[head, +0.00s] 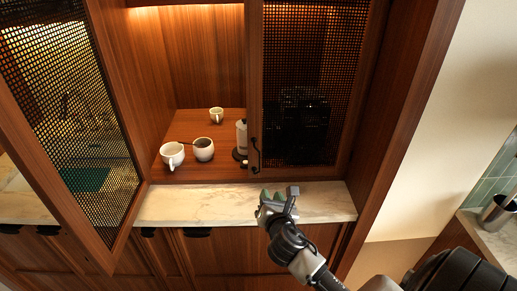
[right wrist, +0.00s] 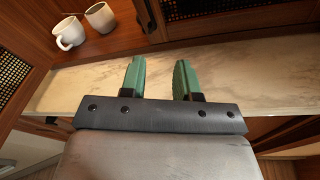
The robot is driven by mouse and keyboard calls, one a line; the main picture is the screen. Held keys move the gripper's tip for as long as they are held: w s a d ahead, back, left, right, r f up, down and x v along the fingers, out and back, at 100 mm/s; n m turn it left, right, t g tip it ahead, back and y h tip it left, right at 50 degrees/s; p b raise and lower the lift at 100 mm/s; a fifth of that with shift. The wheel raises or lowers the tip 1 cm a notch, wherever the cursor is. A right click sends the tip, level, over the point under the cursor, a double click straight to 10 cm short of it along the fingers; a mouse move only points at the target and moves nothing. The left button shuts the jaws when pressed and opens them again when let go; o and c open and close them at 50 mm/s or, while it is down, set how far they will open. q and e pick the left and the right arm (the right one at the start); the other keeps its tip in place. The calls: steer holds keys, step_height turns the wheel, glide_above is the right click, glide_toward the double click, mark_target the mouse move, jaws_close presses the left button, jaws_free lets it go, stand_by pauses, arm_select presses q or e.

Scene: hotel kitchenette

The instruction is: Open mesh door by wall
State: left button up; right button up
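The right mesh door (head: 315,85), beside the cream wall, is shut in its wooden frame. Its dark curved handle (head: 255,156) sits low on its left edge; the handle also shows at the top of the right wrist view (right wrist: 147,15). My right gripper (head: 277,197) is below and slightly right of the handle, over the marble counter, apart from the door. In the right wrist view its two green fingers (right wrist: 158,70) are spread with nothing between them. The left mesh door (head: 75,105) stands swung open. My left gripper is in neither view.
The open left half of the cabinet holds white cups (head: 172,155) and a white and dark appliance (head: 241,138). A dark machine (head: 300,120) shows through the right mesh. The marble counter (head: 190,205) is bare. The cream wall (head: 425,150) stands to the right.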

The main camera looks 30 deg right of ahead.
mark_target(259, 171)
steer(key=w+d+r+n, duration=0.1)
steer(key=w, duration=0.3)
steer(key=w+d+r+n+t+p, duration=0.1)
steer(key=w+d+n, duration=0.1)
steer(key=w, duration=0.2)
steer(key=w+d+r+n+t, duration=0.1)
steer(key=w+n, duration=0.1)
steer(key=w, duration=0.2)
steer(key=shift+w+d+r, duration=0.1)
steer(key=shift+d+r, duration=0.1)
steer(key=shift+r, duration=0.05)
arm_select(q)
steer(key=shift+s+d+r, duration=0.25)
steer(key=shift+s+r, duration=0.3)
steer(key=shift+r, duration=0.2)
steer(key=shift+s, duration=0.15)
arm_select(e)
jaws_close()
